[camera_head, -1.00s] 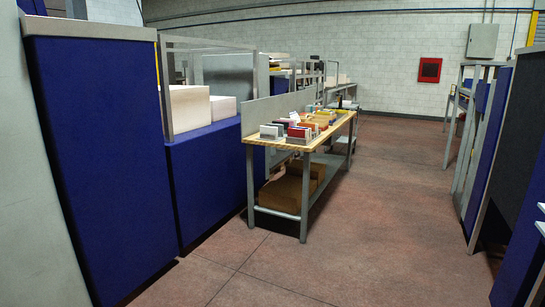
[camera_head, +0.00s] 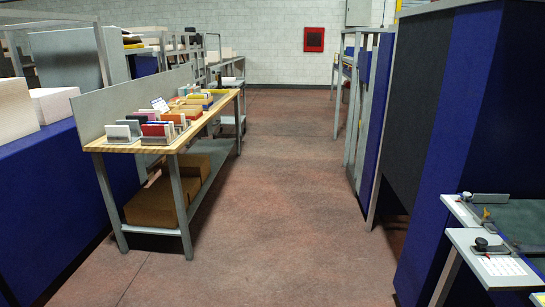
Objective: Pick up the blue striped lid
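I see no blue striped lid that I can make out in the head view. A wooden-topped workbench (camera_head: 112,146) stands left of centre, with several small coloured blocks or books (camera_head: 157,129) in holders along its top. They are too small and far off to tell whether a lid is among them. Neither of my grippers is in view.
Brown boxes (camera_head: 152,207) sit on the workbench's lower shelf. A blue partition (camera_head: 440,150) and a table with a dark green top (camera_head: 520,222) stand at the right. The reddish floor (camera_head: 265,200) between them is clear. A red wall box (camera_head: 314,39) hangs at the back.

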